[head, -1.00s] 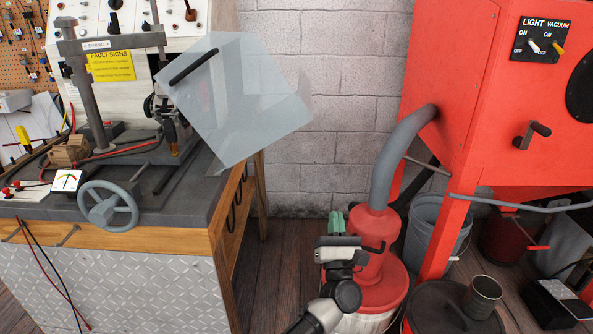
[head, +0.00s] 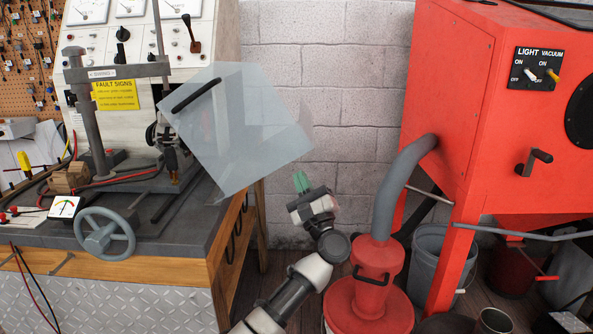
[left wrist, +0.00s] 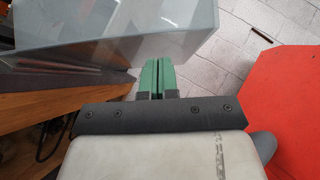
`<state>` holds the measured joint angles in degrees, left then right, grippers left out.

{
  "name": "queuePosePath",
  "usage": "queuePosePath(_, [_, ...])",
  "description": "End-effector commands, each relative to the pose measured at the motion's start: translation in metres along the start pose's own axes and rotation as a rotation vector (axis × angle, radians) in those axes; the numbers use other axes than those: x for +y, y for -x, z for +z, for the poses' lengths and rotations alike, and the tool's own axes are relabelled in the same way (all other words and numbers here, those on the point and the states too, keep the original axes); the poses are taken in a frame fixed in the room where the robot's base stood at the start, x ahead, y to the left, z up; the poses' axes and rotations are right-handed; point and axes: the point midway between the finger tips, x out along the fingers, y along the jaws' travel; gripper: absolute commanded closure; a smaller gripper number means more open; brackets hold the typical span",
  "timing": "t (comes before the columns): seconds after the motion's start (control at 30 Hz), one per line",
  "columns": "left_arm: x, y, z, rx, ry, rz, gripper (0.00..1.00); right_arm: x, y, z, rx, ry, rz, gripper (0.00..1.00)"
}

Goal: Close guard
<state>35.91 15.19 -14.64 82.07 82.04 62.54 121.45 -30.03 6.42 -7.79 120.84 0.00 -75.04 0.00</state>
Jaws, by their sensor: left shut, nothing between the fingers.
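The guard (head: 240,125) is a clear, greyish box-like panel at the right end of the test bench. It is swung up and tilted, with a black bar handle (head: 196,96) on its upper left part. My left gripper (head: 302,182) has green fingertips pointing up. It appears to the right of and below the guard's lower right edge in the head view, apart from it there. In the left wrist view the shut green fingers (left wrist: 152,74) appear by the guard's lower edge (left wrist: 110,62); I cannot tell whether they touch. My right gripper is not in view.
The bench (head: 150,239) has a grey handwheel (head: 104,233) and a press frame on it. A red blast cabinet (head: 450,110) stands at the right, with a grey hose (head: 397,185) running to a red vacuum (head: 370,290). Bare wall lies behind the gripper.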

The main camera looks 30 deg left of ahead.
Motion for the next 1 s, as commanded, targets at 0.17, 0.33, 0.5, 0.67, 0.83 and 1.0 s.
queuePosePath(0.17, [0.000,-0.013,0.014,0.000,0.000,-0.001,1.00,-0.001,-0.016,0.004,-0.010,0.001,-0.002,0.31])
queuePosePath(0.33, [0.000,-0.017,0.017,0.002,-0.001,-0.001,1.00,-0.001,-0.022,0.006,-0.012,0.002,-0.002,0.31])
queuePosePath(0.5, [0.000,-0.017,0.017,0.002,-0.002,-0.001,1.00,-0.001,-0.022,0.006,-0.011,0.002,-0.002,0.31])
queuePosePath(0.67, [0.000,-0.017,0.018,0.001,-0.001,0.000,1.00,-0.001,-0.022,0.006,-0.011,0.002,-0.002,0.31])
queuePosePath(0.83, [-0.001,-0.020,0.021,0.001,0.018,0.017,1.00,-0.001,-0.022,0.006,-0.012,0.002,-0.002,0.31])
queuePosePath(1.0, [-0.002,-0.032,0.033,-0.001,0.072,0.069,1.00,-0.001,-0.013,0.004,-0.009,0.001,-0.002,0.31])
